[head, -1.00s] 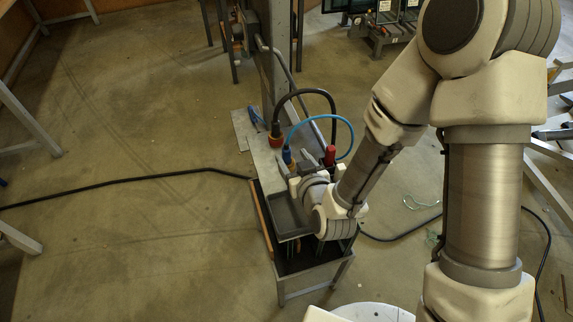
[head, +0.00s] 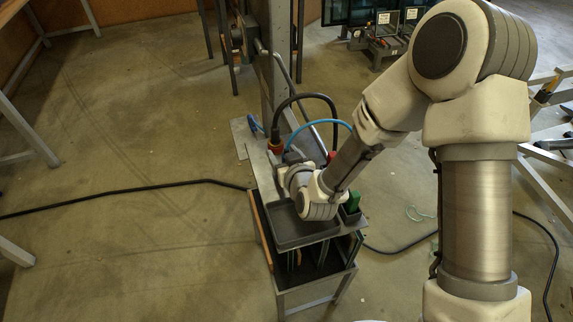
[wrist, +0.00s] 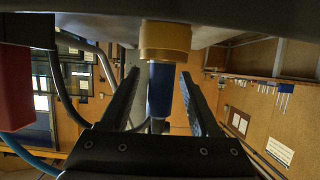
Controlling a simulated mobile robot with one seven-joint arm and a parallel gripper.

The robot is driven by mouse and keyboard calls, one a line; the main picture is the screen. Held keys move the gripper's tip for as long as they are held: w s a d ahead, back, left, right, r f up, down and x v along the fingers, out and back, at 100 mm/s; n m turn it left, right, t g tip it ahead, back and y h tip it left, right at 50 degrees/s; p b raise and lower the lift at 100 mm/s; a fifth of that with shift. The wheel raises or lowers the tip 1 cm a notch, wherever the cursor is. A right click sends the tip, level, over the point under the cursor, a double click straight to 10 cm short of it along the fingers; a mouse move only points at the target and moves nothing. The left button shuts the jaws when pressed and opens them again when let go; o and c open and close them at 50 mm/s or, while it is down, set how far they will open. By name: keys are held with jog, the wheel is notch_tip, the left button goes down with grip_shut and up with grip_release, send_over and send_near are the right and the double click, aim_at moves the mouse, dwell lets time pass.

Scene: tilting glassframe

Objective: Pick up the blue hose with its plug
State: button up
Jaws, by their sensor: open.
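The blue hose (head: 320,122) arcs above the narrow metal stand in the head view, and its plug end is hidden behind my arm. In the wrist view the blue plug (wrist: 160,90) with a yellow collar (wrist: 165,42) sits between the two fingers of my gripper (wrist: 160,75). Gaps show on both sides of the plug, so the fingers are open around it and not touching it. Part of the blue hose (wrist: 30,160) curves at the lower left of the wrist view.
A red plug (head: 331,156) stands to the right, also large at the left of the wrist view (wrist: 15,90). A grey tray (head: 290,235) lies on the stand's front. A black cable (head: 120,188) crosses the floor.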

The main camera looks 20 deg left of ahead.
jog(key=shift+w+a, duration=0.1)
jog(key=shift+w, duration=0.05)
grip_shut()
dwell(0.5)
